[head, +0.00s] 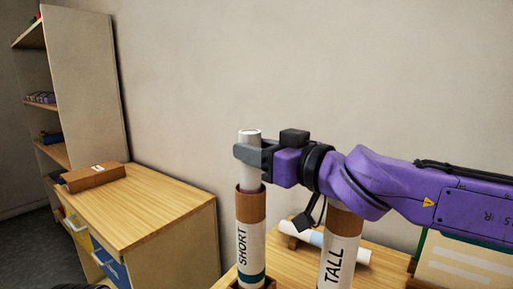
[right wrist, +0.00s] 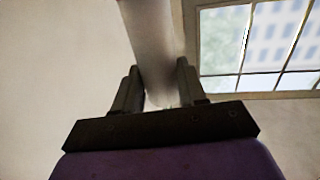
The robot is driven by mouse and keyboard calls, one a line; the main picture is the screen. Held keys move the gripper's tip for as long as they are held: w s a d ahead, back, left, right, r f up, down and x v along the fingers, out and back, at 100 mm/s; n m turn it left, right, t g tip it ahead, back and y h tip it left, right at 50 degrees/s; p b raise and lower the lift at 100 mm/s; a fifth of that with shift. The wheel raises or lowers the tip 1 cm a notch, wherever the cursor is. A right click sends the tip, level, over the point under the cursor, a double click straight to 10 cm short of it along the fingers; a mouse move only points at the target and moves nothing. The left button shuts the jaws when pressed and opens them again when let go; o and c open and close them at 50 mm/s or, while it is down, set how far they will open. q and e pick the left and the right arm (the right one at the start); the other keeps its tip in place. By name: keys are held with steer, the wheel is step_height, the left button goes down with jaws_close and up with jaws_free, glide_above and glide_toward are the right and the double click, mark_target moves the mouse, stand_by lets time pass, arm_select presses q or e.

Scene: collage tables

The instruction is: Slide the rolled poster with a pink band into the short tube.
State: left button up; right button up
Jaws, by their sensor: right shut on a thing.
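The rolled poster (head: 251,139) is pale and stands upright above the short tube (head: 250,235), with a pinkish part (head: 250,181) low on it. Its lower end meets the tube's brown mouth and is hidden at the rim; it appears to be just inside, but how deep I cannot tell. My right gripper (head: 249,154) is shut on the poster near its top, above the tube. In the right wrist view the poster (right wrist: 155,50) runs between the two fingers (right wrist: 158,88).
The tall tube (head: 337,250) stands right of the short one, below my right arm. Another rolled poster (head: 345,251) with a bluish part lies behind it on the table (head: 384,262). A wooden cabinet (head: 150,205) with a brown box (head: 95,177) stands left.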

steer(key=shift+f, duration=0.15)
steer(key=o, duration=1.1)
steer(key=shift+o, duration=0.2)
steer(key=p+v, duration=0.3)
steer(key=v, duration=0.7)
steer(key=shift+s+d+p, duration=0.15)
steer(key=shift+s+p, duration=0.05)
steer(key=shift+p, duration=0.15)
